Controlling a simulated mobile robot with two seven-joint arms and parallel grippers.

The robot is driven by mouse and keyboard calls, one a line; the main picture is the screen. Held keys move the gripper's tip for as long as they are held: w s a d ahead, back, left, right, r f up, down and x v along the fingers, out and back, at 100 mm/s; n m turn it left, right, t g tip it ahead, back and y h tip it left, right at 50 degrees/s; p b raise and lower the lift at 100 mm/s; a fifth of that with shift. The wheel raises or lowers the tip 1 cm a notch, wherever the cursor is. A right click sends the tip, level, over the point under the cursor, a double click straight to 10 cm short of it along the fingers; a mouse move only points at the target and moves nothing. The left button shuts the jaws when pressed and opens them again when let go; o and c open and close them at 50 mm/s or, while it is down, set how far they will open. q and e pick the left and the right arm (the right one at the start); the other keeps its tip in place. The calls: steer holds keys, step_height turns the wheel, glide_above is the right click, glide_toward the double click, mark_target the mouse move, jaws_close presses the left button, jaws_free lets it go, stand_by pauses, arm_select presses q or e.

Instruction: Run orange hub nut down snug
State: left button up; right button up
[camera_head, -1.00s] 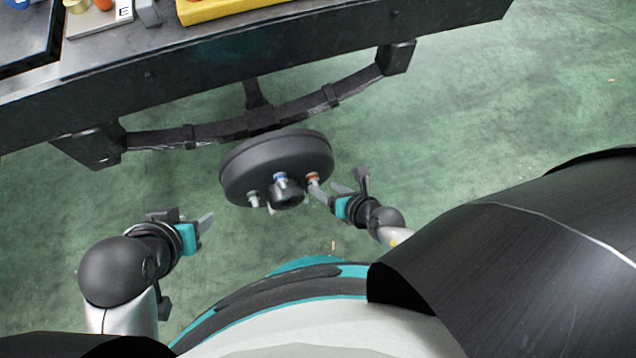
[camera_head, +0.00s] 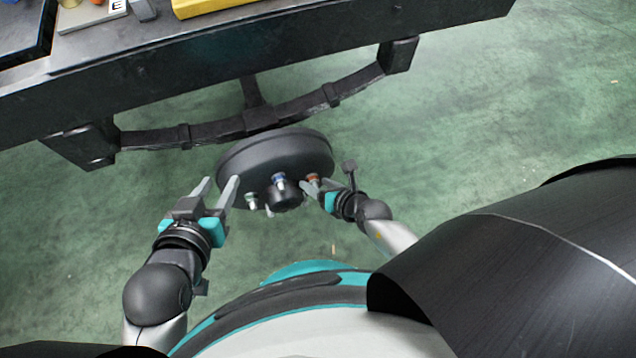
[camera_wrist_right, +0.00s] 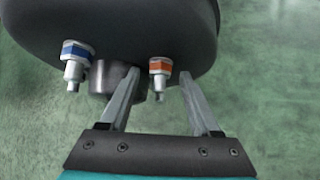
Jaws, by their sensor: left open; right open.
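The orange hub nut (camera_head: 313,178) sits on a stud of the dark round hub (camera_head: 270,152), at the right of the hub's face. In the right wrist view the orange nut (camera_wrist_right: 160,66) has a white collar, and its stud end stands between my right fingers. My right gripper (camera_head: 309,189) is open around the stud; I cannot tell whether a finger touches. It also shows in the right wrist view (camera_wrist_right: 158,78). A blue nut (camera_head: 279,180) is on a neighbouring stud, also in the right wrist view (camera_wrist_right: 75,51). My left gripper (camera_head: 219,186) is open and empty at the hub's left.
The hub's central boss (camera_head: 288,198) stands out between the studs. A leaf spring (camera_head: 230,128) and a dark frame beam (camera_head: 250,70) lie behind. Green floor is clear below.

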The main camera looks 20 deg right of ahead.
steer(key=shift+c, duration=0.2)
jaws_close()
stand_by(0.5)
